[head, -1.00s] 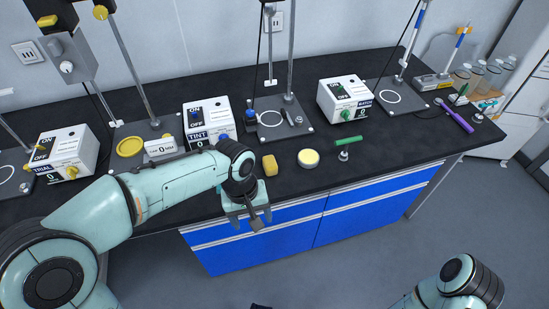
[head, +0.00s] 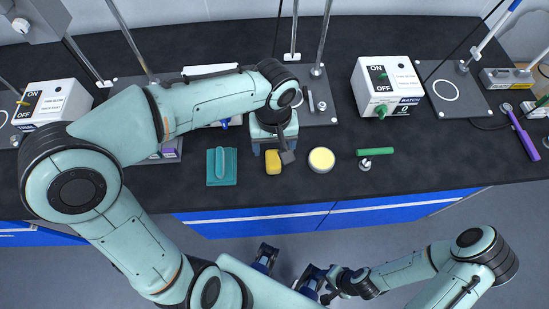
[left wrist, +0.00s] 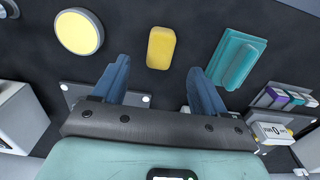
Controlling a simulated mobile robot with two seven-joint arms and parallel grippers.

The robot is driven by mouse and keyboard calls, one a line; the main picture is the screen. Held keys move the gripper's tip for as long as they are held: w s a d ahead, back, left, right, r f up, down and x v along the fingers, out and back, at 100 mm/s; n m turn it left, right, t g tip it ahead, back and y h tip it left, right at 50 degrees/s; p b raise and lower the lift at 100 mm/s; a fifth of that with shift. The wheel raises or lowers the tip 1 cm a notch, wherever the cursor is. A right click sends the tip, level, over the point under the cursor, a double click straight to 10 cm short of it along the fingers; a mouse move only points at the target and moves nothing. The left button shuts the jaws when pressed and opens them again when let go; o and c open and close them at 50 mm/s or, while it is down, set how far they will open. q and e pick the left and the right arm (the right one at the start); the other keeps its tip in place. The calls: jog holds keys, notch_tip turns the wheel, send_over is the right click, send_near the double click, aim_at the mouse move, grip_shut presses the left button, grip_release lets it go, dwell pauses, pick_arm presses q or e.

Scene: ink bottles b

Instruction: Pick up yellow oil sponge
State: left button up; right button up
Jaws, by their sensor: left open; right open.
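The yellow sponge (head: 273,162), a small rounded block, lies flat on the black bench near its front edge. My left gripper (head: 274,149) is open and empty above the bench, just behind the sponge. In the left wrist view the sponge (left wrist: 161,47) is fully visible, ahead of and between the two spread fingers, which do not touch it. My right gripper (head: 312,280) is low in the head view, away from the bench, open, with its fingers hard to make out.
A teal block with a handle (head: 221,167) lies left of the sponge. A round yellow-topped dish (head: 321,159) stands right of it, then a green-handled item (head: 375,151). A white BATCH box (head: 386,86) and stand plates are behind. The front bench strip between these items is clear.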

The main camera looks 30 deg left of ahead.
aim_at(273, 158)
pick_arm(q)
notch_tip(273, 158, down, 9)
jog(key=shift+w+a+r+b, duration=0.1)
jog(key=shift+w+a+b, duration=0.05)
jog(key=shift+b, duration=0.2)
jog(key=c, duration=1.1)
